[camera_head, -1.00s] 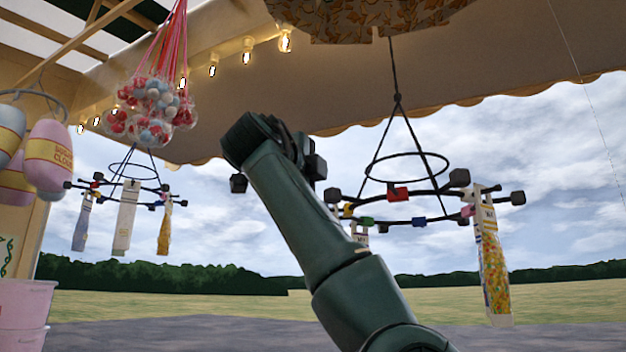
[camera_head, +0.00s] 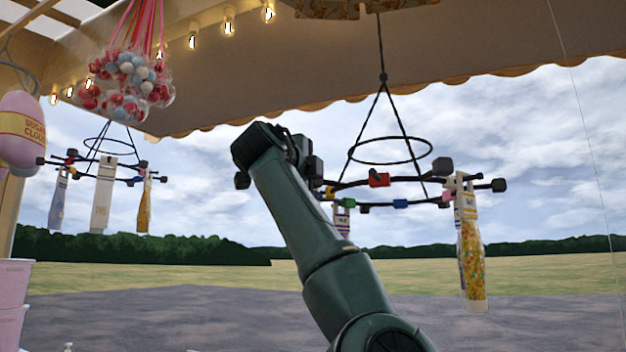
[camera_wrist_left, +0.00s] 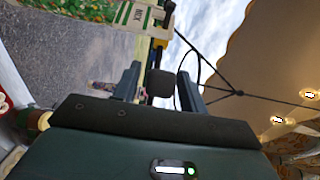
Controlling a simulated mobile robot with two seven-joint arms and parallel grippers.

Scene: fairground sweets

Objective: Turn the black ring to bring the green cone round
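The black ring (camera_head: 391,160) hangs on cords from the awning, with dark arms, coloured sleeves and block ends. A green sleeve (camera_head: 348,202) sits on its near left part. A yellow speckled packet (camera_head: 471,260) hangs at its right. A striped packet (camera_head: 343,222) hangs beside my arm, partly hidden. A packet with green pattern (camera_wrist_left: 72,8) shows at the top of the left wrist view; I cannot make out a green cone in the head view. My left gripper (camera_wrist_left: 160,88) is open, with a black block (camera_wrist_left: 161,84) showing between its fingers; contact is unclear. My right gripper is out of view.
A second hanging ring (camera_head: 110,144) with packets hangs at the left. Bags of red and blue balls (camera_head: 130,80) hang above it. A pink sugar-cloud bag (camera_head: 22,128) and pink tubs (camera_head: 12,295) are at the left edge. Open air lies right of the ring.

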